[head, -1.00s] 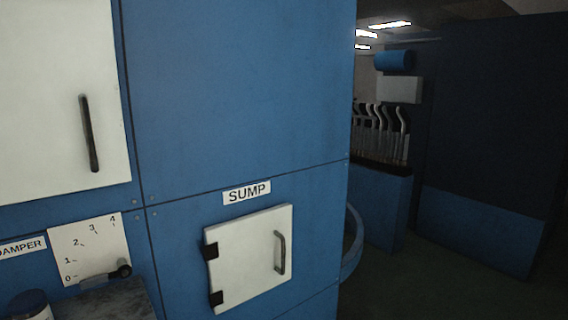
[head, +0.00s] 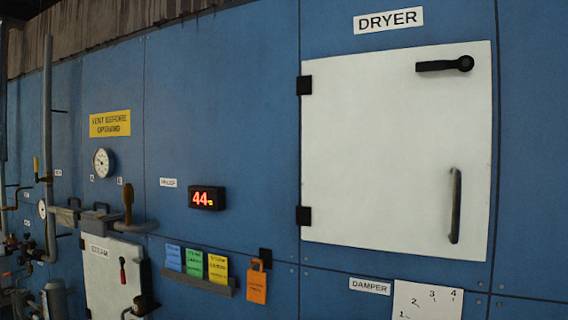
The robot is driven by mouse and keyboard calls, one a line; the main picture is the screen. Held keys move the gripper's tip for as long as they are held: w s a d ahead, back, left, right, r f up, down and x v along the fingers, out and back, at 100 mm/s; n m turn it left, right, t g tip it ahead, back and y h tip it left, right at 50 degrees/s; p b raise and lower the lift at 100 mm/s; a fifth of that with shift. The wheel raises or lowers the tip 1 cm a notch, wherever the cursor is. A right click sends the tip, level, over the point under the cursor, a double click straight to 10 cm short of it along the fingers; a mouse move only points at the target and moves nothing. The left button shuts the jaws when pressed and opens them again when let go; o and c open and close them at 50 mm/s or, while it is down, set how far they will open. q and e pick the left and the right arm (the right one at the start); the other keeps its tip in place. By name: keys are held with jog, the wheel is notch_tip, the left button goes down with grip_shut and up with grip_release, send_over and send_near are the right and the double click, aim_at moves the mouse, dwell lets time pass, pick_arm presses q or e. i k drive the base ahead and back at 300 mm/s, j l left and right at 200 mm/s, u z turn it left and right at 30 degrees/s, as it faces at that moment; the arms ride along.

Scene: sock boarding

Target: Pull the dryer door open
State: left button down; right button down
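The dryer door (head: 385,155) is a large off-white panel in the right half of the head view, under a "DRYER" label (head: 388,19). It looks closed, nearly flush with the blue wall. Its two black hinges are on the left edge. A dark vertical handle (head: 455,206) is at the lower right of the door. A black latch lever (head: 445,65) lies horizontally near the top right corner, its knob end to the right. Neither of my grippers is in view.
A "DAMPER" label (head: 370,286) and a numbered white plate (head: 427,300) are below the door. To the left are a red display reading 44 (head: 206,198), coloured cards, an orange tag (head: 257,286), a gauge (head: 103,162), a "STEAM" door (head: 112,275) and pipes.

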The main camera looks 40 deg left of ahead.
aim_at(396, 157)
jog(key=u, duration=0.95)
